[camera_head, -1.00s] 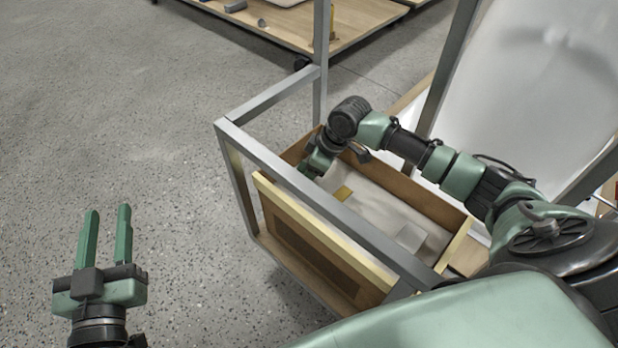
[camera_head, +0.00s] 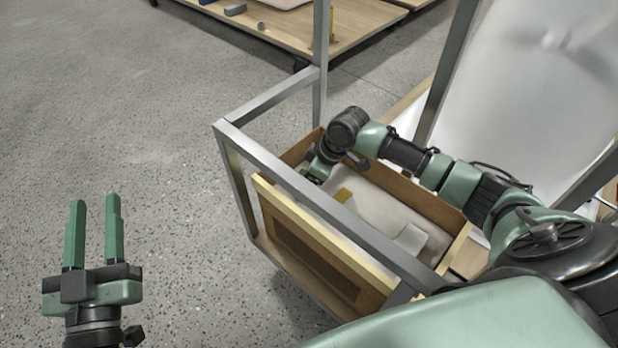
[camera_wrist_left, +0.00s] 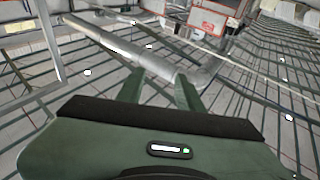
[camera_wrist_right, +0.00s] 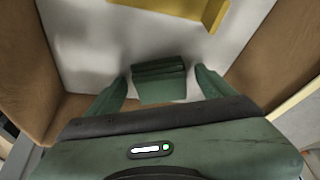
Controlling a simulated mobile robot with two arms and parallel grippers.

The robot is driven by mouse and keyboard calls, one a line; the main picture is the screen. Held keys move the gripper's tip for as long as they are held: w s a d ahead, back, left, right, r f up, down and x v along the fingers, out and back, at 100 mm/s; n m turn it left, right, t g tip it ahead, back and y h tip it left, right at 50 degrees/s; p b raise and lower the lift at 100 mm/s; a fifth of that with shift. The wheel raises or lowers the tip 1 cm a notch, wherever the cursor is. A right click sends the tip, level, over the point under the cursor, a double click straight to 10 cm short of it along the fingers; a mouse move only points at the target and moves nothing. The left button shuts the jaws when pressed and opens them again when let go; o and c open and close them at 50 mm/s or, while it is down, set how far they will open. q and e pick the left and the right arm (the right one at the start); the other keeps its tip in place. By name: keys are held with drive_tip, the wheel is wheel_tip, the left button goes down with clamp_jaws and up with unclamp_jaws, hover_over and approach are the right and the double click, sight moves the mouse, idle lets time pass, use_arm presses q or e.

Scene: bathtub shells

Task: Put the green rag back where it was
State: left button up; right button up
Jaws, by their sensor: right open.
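In the right wrist view, the green rag (camera_wrist_right: 158,84) looks like a small folded green block on the pale floor of the wooden drawer (camera_wrist_right: 285,55), close to its end wall. My right gripper (camera_wrist_right: 161,74) is open, with one finger on each side of the rag; I cannot tell whether they touch it. In the head view my right gripper (camera_head: 318,172) is down in the far left end of the drawer (camera_head: 440,205), and the rag is hidden or cannot be made out there. My left gripper (camera_head: 95,198) is open and empty over the floor at the left.
A yellow item (camera_head: 343,196) and a pale grey block (camera_head: 412,238) lie in the drawer. A grey metal frame (camera_head: 290,180) stands around and above the drawer. A white tub shell (camera_head: 545,75) is at the right. A low wooden platform (camera_head: 290,25) stands behind. The floor at left is clear.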

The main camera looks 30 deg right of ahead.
drive_tip(key=shift+r, duration=0.1)
drive_tip(key=shift+d+r, duration=0.1)
drive_tip(key=shift+r, duration=0.15)
drive_tip(key=p+v, duration=0.2)
drive_tip(key=v, duration=0.3)
drive_tip(key=shift+s+r, duration=0.15)
drive_tip(key=shift+r, duration=0.2)
use_arm(q)
drive_tip(key=s+a+f+g+y+p, duration=0.1)
drive_tip(key=s+a+f+g, duration=0.1)
drive_tip(key=f+g, duration=0.3)
drive_tip(key=s+a+f+g+y+p, duration=0.1)
drive_tip(key=s+f+g, duration=0.3)
drive_tip(key=f, duration=0.8)
drive_tip(key=shift+s+a+f+n+g+y, duration=0.35)
drive_tip(key=shift+a+g+y, duration=0.35)
drive_tip(key=shift+g, duration=0.3)
use_arm(e)
drive_tip(key=v, duration=0.5)
drive_tip(key=shift+s+d+r, duration=0.1)
drive_tip(key=shift+d+r, duration=0.05)
drive_tip(key=shift+r, duration=0.2)
use_arm(q)
drive_tip(key=shift+r, duration=0.1)
